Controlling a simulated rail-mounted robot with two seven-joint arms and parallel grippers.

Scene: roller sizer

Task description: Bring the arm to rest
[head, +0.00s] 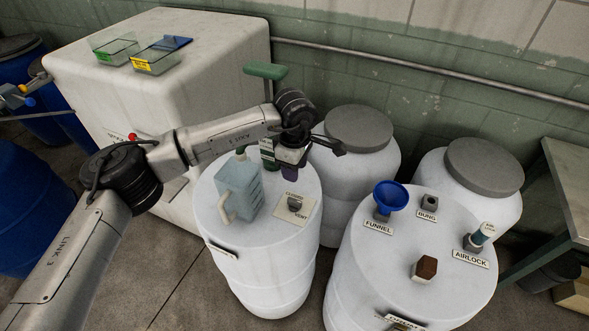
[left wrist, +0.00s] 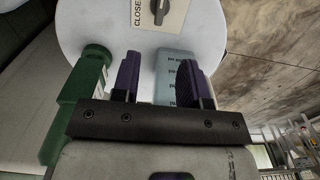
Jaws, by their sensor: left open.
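My left arm comes in from the left in the head view and reaches over the left white barrel (head: 255,270). My left gripper (head: 290,172) points down above the barrel top, and its dark purple fingers are apart in the left wrist view (left wrist: 158,75). A pale blue jug (head: 238,186) stands on the barrel top to the left of the gripper. It also shows beyond the fingers in the left wrist view (left wrist: 172,68). No object is held. My right gripper is not in view.
A knob plate (head: 294,207) lies close to the gripper. The right barrel (head: 385,260) carries a blue funnel (head: 390,196), a bung (head: 430,201), an airlock (head: 482,236) and a brown block (head: 425,267). A large white tank (head: 100,90) with two clear trays stands behind my arm.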

